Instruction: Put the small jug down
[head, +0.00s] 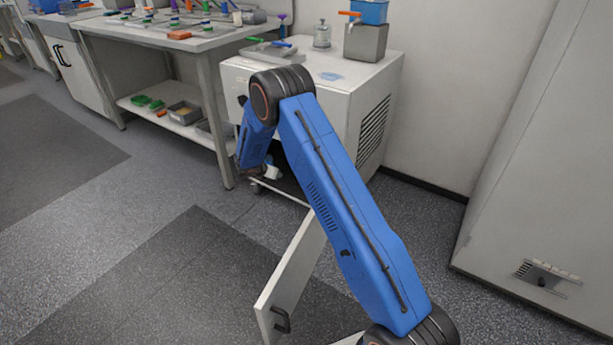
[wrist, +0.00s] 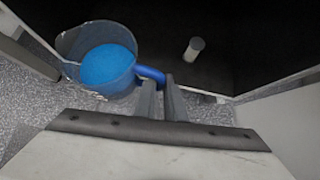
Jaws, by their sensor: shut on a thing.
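The small jug (wrist: 88,46) is a clear grey-blue vessel with blue inside and a blue handle, at the upper left of the wrist view. My gripper (wrist: 161,84) is shut on the jug's handle (wrist: 150,73), with the jug hanging to the left of the fingers. Speckled floor shows below the jug, and a dark space lies behind it. I cannot tell whether its base touches anything. In the head view my arm hides most of the gripper, and the jug cannot be made out clearly there.
The white cabinet (head: 338,107) stands open low down, with its door (head: 292,275) swung out towards me. A small pale cylinder (wrist: 194,50) stands in the dark space. A workbench (head: 160,38) with a lower shelf is to the left. Floor at left is clear.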

